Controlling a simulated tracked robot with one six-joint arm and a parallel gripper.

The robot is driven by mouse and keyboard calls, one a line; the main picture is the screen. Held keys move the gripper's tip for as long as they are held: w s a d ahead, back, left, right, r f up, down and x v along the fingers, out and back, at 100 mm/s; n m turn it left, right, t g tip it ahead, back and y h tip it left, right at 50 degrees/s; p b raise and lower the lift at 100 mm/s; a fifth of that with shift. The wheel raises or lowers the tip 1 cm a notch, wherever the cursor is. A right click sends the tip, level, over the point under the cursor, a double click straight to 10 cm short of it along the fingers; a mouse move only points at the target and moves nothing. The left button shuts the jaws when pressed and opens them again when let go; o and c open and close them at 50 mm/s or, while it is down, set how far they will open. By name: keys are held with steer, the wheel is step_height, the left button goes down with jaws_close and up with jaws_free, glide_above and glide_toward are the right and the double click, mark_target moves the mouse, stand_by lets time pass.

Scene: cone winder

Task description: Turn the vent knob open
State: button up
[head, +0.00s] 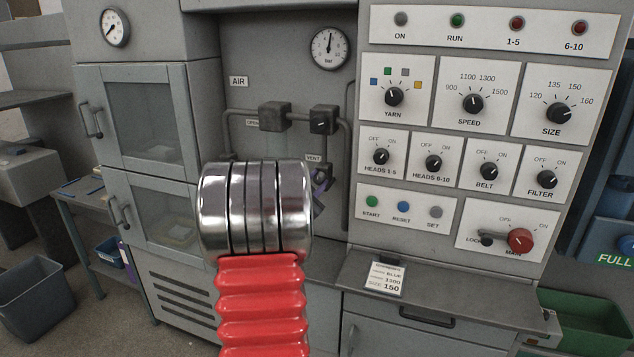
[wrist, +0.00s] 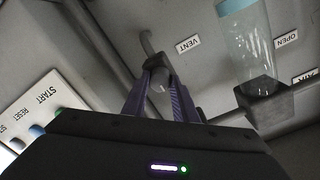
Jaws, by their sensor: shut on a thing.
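In the head view my gripper (head: 321,183) shows only as a bit of purple just below the VENT label (head: 313,158). My own arm hides much of it there, and the knob cannot be made out. I cannot tell how far the knob is turned.
Above are pipes with two dark blocks (head: 275,116), an OPEN label (head: 252,123) and a pressure gauge (head: 330,48). A clear bluish bowl (wrist: 247,45) is close to the right in the wrist view. The control panel (head: 455,213), with several knobs, is to the right; a shelf juts out below.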

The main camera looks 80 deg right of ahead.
steer(key=m, duration=0.4)
steer(key=shift+s+f+m, duration=0.15)
steer(key=shift+m, duration=0.15)
steer(key=m, duration=0.4)
steer(key=shift+s+a+f, duration=0.1)
steer(key=o, duration=1)
steer(key=shift+t, duration=0.3)
steer(key=shift+o, duration=0.2)
